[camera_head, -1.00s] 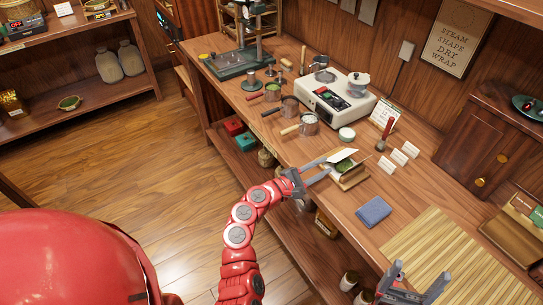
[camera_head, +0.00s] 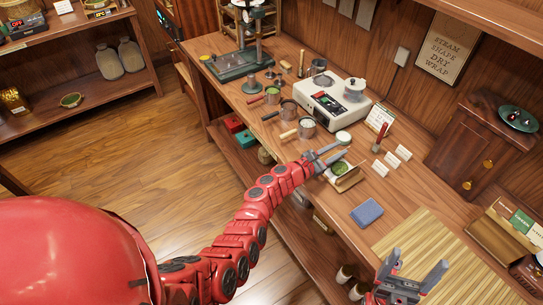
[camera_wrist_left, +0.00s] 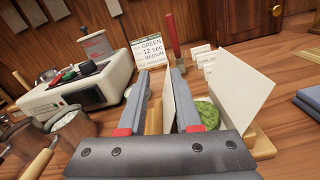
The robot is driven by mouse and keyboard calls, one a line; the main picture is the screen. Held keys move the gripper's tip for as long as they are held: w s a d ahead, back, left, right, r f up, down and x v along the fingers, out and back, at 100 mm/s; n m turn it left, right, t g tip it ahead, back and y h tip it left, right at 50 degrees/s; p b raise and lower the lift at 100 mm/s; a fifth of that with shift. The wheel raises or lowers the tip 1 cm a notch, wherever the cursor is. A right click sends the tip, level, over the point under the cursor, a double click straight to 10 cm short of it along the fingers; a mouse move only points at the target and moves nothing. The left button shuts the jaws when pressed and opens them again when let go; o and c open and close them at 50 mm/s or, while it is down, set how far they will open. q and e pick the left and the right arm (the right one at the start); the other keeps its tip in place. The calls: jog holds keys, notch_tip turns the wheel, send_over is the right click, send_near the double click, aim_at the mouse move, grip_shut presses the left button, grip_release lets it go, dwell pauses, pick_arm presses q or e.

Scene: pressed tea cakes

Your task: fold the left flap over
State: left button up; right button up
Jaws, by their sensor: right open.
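The green tea cake (camera_head: 340,167) sits in the wooden tray (camera_head: 349,184) on the counter; it also shows in the left wrist view (camera_wrist_left: 208,115). There, the left flap (camera_wrist_left: 168,103) is a pale sheet standing upright, seen nearly edge-on left of the cake. The right flap (camera_wrist_left: 240,86) stands tilted outward on the cake's other side. My left gripper (camera_head: 343,153) is over the tray's far-left side. In the wrist view its fingers (camera_wrist_left: 162,80) are apart, with the left flap showing between them; contact cannot be told. My right gripper (camera_head: 413,270) is open and empty over the near counter.
A white steamer (camera_head: 325,106) and several handled pots (camera_head: 306,128) stand beyond the tray. A red-handled tool (camera_head: 380,135) and small white cards (camera_head: 392,160) are behind it. A blue cloth (camera_head: 367,212) and a bamboo mat (camera_head: 430,250) lie to the right.

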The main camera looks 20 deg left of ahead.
pick_arm(q)
jog(key=shift+a+n, duration=0.2)
jog(key=shift+n, duration=0.1)
jog(key=p+v, duration=0.1)
jog(key=v, duration=0.5)
jog(key=b+v, duration=0.2)
jog(key=v, duration=0.9)
jog(key=w+a+f+m+y, duration=0.2)
jog(key=a+m+y, duration=0.1)
jog(key=w+a+f+m+y+p, duration=0.1)
jog(key=w+a+f+m+y, duration=0.1)
jog(key=a+m+y, duration=0.1)
jog(key=w+a+f+m+y+p, duration=0.1)
jog(key=w+a+f+m+y, duration=0.1)
jog(key=a+f+m+y, duration=0.1)
jog(key=shift+y, duration=0.8)
jog(key=shift+w+a+r+m+t+y, duration=0.15)
jog(key=shift+a+r+m+y, duration=0.1)
jog(key=shift+m, duration=0.25)
jog(key=shift+w+a+r+m+t+y, duration=0.15)
jog(key=shift+r+m, duration=0.1)
jog(key=shift+m, duration=0.25)
